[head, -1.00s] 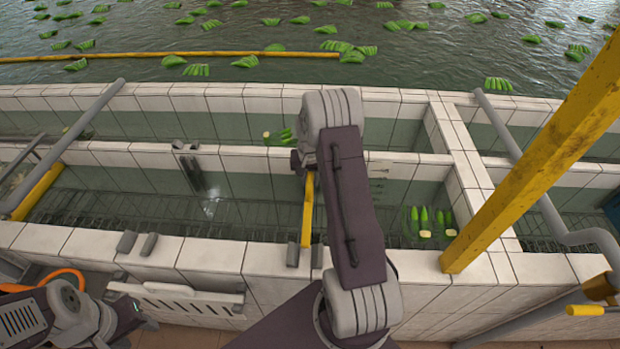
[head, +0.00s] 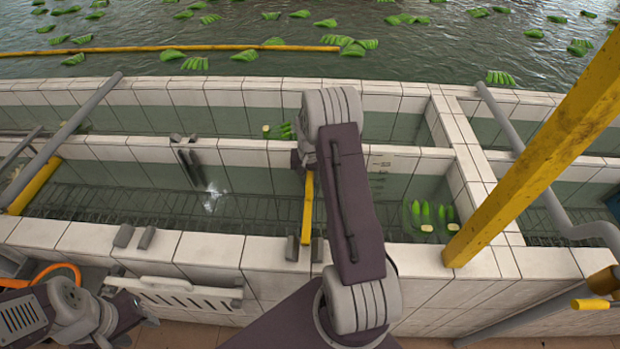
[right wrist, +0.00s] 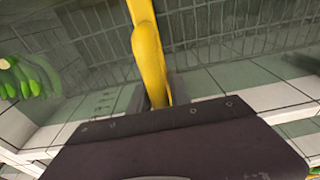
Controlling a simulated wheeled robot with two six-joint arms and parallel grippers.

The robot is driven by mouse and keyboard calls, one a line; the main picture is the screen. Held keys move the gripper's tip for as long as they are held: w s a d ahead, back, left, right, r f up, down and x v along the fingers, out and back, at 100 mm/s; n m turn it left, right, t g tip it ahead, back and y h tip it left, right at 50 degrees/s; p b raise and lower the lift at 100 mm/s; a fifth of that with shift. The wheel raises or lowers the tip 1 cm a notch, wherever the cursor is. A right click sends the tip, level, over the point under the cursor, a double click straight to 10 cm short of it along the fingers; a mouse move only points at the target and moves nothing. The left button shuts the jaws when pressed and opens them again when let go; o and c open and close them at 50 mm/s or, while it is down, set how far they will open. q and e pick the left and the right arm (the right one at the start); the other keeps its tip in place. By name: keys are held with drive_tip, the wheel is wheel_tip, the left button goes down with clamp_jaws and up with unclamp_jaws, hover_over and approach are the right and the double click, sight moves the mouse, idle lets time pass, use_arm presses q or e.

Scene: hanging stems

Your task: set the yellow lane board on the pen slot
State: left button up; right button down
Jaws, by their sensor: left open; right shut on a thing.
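The yellow lane board (head: 307,210) runs from the middle tiled wall toward the front wall in the head view. Its near end shows between two short grey brackets (head: 292,248) on the front wall, which look like the pen slot; I cannot tell whether it rests there or hovers. My right gripper (head: 303,160) is shut on the board's far part, mostly hidden by my arm. In the right wrist view the board (right wrist: 148,50) passes between the dark fingers. My left gripper (head: 140,318) is open and empty at lower left, near a white slotted panel (head: 180,293).
Another bracket pair (head: 135,238) sits further left on the front wall. A yellow post (head: 540,160) rises at right. Grey pipes (head: 570,235) cross there. Green banana bunches (head: 432,217) float in the pen. A yellow bar (head: 35,187) lies at left.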

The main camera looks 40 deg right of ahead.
drive_tip(key=shift+f, duration=0.3)
drive_tip(key=c, duration=1.1)
unclamp_jaws()
drive_tip(key=shift+o, duration=0.2)
drive_tip(key=o, duration=1.1)
drive_tip(key=shift+c, duration=0.2)
drive_tip(key=r+p, duration=0.2)
drive_tip(key=r, duration=0.1)
drive_tip(key=r+p, duration=0.3)
drive_tip(key=s+r+p, duration=0.1)
drive_tip(key=r+p, duration=0.1)
drive_tip(key=r, duration=0.2)
drive_tip(key=shift+a+p, duration=0.3)
drive_tip(key=shift+a, duration=0.1)
